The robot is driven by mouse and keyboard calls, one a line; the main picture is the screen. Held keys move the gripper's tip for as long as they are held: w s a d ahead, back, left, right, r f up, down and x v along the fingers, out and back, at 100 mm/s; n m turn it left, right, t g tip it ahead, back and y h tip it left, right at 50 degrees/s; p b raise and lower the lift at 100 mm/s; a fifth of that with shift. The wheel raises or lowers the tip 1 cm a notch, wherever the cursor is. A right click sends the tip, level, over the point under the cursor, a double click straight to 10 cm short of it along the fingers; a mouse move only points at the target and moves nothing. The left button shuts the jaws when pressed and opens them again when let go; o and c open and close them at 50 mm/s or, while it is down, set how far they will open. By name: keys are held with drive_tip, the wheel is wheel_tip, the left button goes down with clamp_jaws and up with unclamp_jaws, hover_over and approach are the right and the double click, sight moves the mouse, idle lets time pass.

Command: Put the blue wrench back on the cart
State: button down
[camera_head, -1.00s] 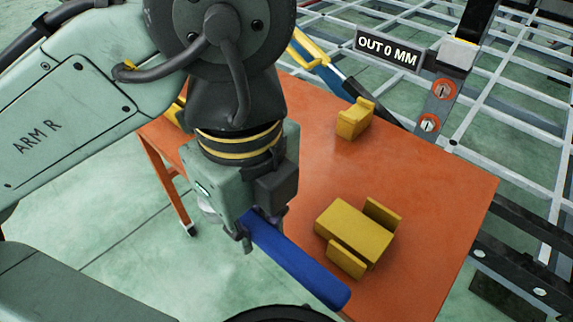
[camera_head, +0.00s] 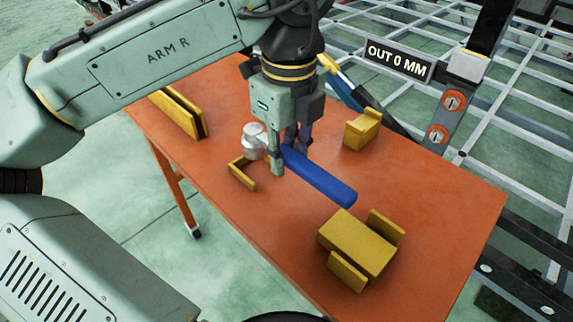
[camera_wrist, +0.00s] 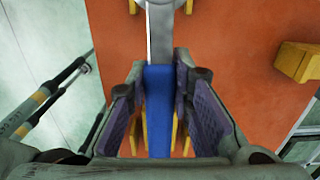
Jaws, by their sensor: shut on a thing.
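The blue wrench has a blue handle (camera_head: 322,180) and a silver head (camera_head: 254,138). My gripper (camera_head: 290,163) is shut on the handle near the head and points down. The wrench is over the orange cart top (camera_head: 430,190), head to the left, handle running toward the lower right. How high it is above the cart I cannot tell. In the wrist view the handle (camera_wrist: 158,95) lies between the two finger pads, with the silver shank (camera_wrist: 161,35) beyond. A yellow U-shaped cradle (camera_head: 352,243) sits near the handle's end, and a low yellow bracket (camera_head: 242,174) below the head.
A yellow slotted holder (camera_head: 178,113) stands at the cart's left and a yellow block (camera_head: 362,130) at its far side. A post (camera_head: 444,110) with an "OUT 0 MM" sign (camera_head: 399,60) and the pale chassis frame (camera_head: 540,120) stand behind and right. The cart's right part is clear.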

drive_tip(key=shift+f, duration=1.7)
drive_tip(key=shift+f, duration=0.15)
drive_tip(key=shift+f, duration=0.35)
drive_tip(key=shift+f, duration=0.1)
drive_tip(key=c, duration=1.4)
unclamp_jaws()
